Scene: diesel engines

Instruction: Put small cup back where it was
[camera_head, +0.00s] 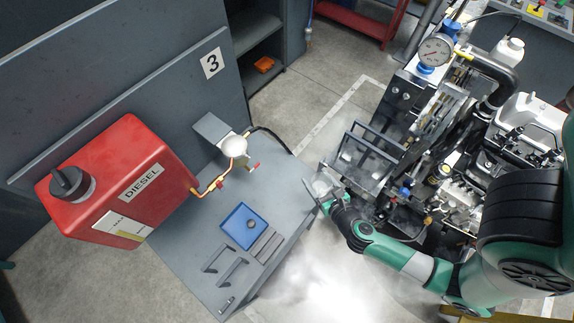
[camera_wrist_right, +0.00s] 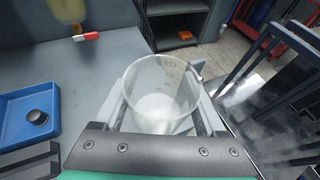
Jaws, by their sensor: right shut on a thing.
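The small cup (camera_wrist_right: 160,90) is clear, with faint markings on its side. It sits between the fingers of my right gripper (camera_wrist_right: 160,112), which is shut on it, and its open rim faces the right wrist camera. In the head view the cup (camera_head: 321,186) is hard to make out at the tip of my right gripper (camera_head: 322,194), just right of the grey table's edge. My left gripper is in neither view.
The grey table (camera_head: 180,255) holds a blue tray (camera_head: 233,236) and several dark metal pieces. A pale round vessel (camera_head: 234,146) stands by the red diesel tank's (camera_head: 115,180) pipe. A dark frame (camera_head: 365,160) and the engine (camera_head: 500,150) are close right of the gripper.

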